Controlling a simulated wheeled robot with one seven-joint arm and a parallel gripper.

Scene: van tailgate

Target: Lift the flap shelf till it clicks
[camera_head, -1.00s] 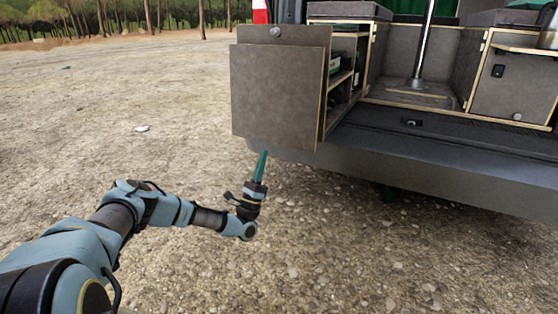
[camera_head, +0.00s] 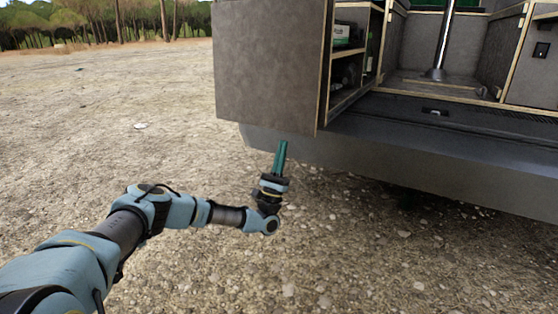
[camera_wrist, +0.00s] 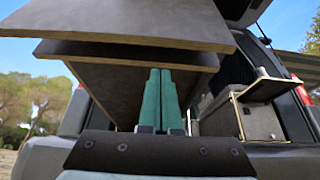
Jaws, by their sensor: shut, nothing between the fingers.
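The flap shelf (camera_head: 268,62) is a grey-brown panel with a pale wood edge. It hangs down at the outer end of the cabinet at the van's rear. In the wrist view the flap (camera_wrist: 135,24) shows from below, as a dark board across the top, with a second panel edge behind it. My gripper (camera_head: 282,142) points up with its teal fingers together and empty. In the wrist view the fingers (camera_wrist: 160,98) rise toward the panels' undersides; contact cannot be told.
The open cabinet (camera_head: 352,55) beside the flap holds small boxes. The van's grey bumper (camera_head: 430,165) runs right of and behind my gripper. A metal post (camera_head: 444,40) stands inside the van. The gravel ground (camera_head: 110,160) to the left is clear.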

